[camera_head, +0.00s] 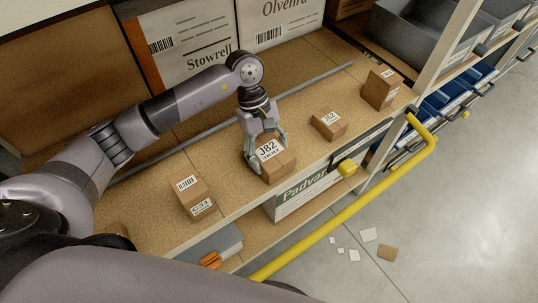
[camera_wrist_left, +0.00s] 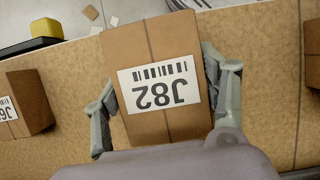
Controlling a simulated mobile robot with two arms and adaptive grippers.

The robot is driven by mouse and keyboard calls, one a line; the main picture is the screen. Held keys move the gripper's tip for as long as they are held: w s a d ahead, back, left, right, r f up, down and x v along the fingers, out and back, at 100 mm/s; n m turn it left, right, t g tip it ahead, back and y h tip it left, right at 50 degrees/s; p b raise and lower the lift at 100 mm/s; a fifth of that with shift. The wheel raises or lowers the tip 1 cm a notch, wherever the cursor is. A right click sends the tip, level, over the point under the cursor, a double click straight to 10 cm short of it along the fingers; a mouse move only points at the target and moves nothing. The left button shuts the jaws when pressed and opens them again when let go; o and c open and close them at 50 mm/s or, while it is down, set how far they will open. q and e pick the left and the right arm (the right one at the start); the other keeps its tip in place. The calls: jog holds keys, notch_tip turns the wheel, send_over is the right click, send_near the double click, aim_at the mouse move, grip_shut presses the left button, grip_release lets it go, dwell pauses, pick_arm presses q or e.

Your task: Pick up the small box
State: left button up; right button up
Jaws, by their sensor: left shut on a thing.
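A small brown cardboard box (camera_head: 281,165) with a white label reading J82 is at the front part of the shelf board in the head view. My left gripper (camera_head: 263,155) comes down on it from above and is shut on it. In the left wrist view the same box (camera_wrist_left: 150,42) fills the middle, with a finger of my left gripper (camera_wrist_left: 165,108) on either side. I cannot tell whether the box still touches the board. My right gripper is not in view.
Other small boxes stand on the shelf board (camera_head: 235,185): one labelled J52 (camera_head: 333,132) to the right, a taller one (camera_head: 375,95) beyond it, and one (camera_head: 187,184) to the left. A yellow rail (camera_head: 340,215) runs along the front. Large cartons (camera_head: 190,60) stand behind.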

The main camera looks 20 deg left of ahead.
aim_at(269, 150)
pick_arm(q)
jog(key=shift+r+p, duration=0.2)
jog(key=shift+p, duration=0.15)
notch_tip(269, 150, up, 8)
jog(key=shift+w+r+b, duration=0.1)
jog(key=shift+r+b, duration=0.05)
jog(key=shift+b, duration=0.35)
jog(key=shift+s+d+r, duration=0.2)
jog(key=shift+d+r, duration=0.05)
jog(key=shift+r, duration=0.2)
jog(key=shift+s+d+r, duration=0.2)
jog(key=shift+d+r, duration=0.05)
jog(key=shift+r, duration=0.15)
jog(key=s+d+r, duration=0.1)
jog(key=s+d, duration=0.4)
jog(key=d, duration=0.1)
jog(key=s+d+r+b, duration=0.1)
jog(key=s+d, duration=0.4)
jog(key=d, duration=0.2)
jog(key=s+d+r+b, duration=0.1)
jog(key=s+d, duration=0.4)
jog(key=d, duration=0.1)
jog(key=shift+s+d, duration=0.2)
jog(key=shift+d, duration=0.1)
